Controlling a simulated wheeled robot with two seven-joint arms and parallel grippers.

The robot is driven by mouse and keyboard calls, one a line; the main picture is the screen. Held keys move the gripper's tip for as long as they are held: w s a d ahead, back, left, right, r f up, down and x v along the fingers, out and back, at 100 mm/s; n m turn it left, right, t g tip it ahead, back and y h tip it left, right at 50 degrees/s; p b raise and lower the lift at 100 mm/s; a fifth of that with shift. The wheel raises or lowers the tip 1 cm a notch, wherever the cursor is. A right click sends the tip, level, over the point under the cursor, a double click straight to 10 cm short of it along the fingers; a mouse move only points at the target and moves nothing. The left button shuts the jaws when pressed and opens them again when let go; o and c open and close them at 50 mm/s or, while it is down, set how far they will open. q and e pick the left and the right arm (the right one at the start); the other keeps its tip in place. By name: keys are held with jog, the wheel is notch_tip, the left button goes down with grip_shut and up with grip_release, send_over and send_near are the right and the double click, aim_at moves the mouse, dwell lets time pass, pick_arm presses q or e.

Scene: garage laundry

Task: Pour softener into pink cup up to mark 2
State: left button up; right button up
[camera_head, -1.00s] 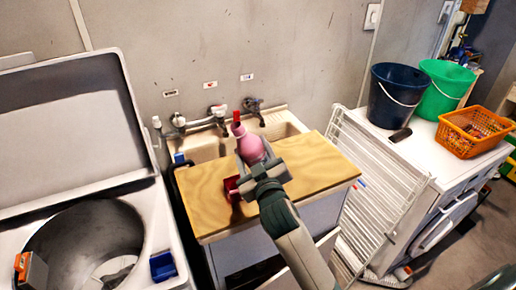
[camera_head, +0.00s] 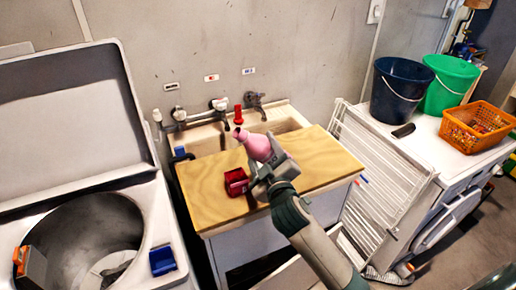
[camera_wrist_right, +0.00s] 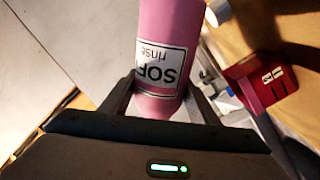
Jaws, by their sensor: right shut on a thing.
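My right gripper (camera_head: 268,172) is shut on the pink softener bottle (camera_head: 258,147), above the wooden board. The bottle is tilted, its dark mouth up and to the left. The right wrist view shows the bottle (camera_wrist_right: 168,30) between the fingers, with a label reading "SOF" and "rinse" upside down. The small crimson-pink cup (camera_head: 236,182) stands on the board, left of the gripper and apart from the bottle. The cup (camera_wrist_right: 262,82) also shows in the right wrist view, with a white scale mark that looks like 2. Its contents cannot be made out. My left gripper is out of view.
The wooden board (camera_head: 205,205) lies over the front of the sink (camera_head: 210,145), with taps behind. A red object (camera_head: 238,115) stands behind the bottle. The open washer (camera_head: 150,215) is on the left, a white drying rack (camera_head: 385,185) on the right. The board's left part is mostly clear.

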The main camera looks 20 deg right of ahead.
jog(key=f+n, duration=0.1)
jog(key=d+f+n+b, duration=0.1)
jog(key=n, duration=0.1)
jog(key=shift+s+d+f, duration=0.1)
jog(key=shift+d+f, duration=0.05)
jog(key=shift+d, duration=0.1)
jog(key=shift+d+r+n+p, duration=0.25)
jog(key=shift+r+n+p, duration=0.2)
jog(key=shift+n+p, duration=0.65)
jog(key=shift+d+n+p, duration=0.15)
jog(key=shift+n+p, duration=0.2)
jog(key=shift+n, duration=0.05)
dwell(6.0)
